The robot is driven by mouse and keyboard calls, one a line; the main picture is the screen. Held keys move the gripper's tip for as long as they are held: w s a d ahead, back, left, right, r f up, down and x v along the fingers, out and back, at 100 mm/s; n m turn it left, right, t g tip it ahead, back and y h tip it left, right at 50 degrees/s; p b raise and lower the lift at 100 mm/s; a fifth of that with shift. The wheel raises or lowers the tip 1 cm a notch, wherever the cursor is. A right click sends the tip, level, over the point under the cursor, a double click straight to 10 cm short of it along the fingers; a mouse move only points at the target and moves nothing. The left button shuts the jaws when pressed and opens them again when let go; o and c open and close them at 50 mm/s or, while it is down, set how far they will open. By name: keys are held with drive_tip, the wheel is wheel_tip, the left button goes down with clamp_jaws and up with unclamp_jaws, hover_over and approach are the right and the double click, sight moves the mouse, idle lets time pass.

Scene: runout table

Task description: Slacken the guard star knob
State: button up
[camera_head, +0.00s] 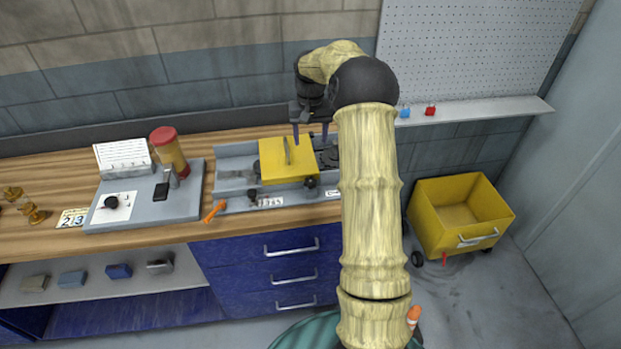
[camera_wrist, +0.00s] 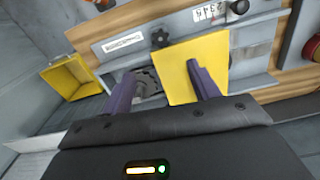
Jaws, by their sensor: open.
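The black star knob (camera_head: 311,182) sits at the front right corner of the yellow guard (camera_head: 275,170), on the grey machine bed. In the wrist view the star knob (camera_wrist: 160,38) shows dark and lobed, beside the edge of the yellow guard (camera_wrist: 188,50). My gripper (camera_head: 310,131) is open and empty, above the back right of the guard. In the wrist view my gripper (camera_wrist: 161,70) has its two purple fingers spread, with the knob farther out beyond the fingertips. It does not touch the knob. My arm hides the right end of the bed in the head view.
A second dark knob (camera_head: 252,195) and an orange-handled lever (camera_head: 215,211) are at the bed's front left. A yellow cart (camera_head: 459,213) stands on the floor at right. A shelf (camera_head: 480,110) runs along the wall.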

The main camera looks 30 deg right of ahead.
sight(311, 182)
wheel_tip(311, 182, down, 17)
drive_tip(key=p, duration=0.5)
drive_tip(key=shift+f, duration=0.15)
drive_tip(key=c, duration=1)
drive_tip(key=shift+o, duration=0.2)
drive_tip(key=shift+n+b, duration=0.45)
drive_tip(key=shift+n, duration=0.05)
drive_tip(key=shift+n+b, duration=0.4)
drive_tip(key=shift+n, duration=0.2)
drive_tip(key=shift+n+b, duration=0.85)
drive_tip(key=shift+n, duration=1.05)
drive_tip(key=shift+d, duration=0.1)
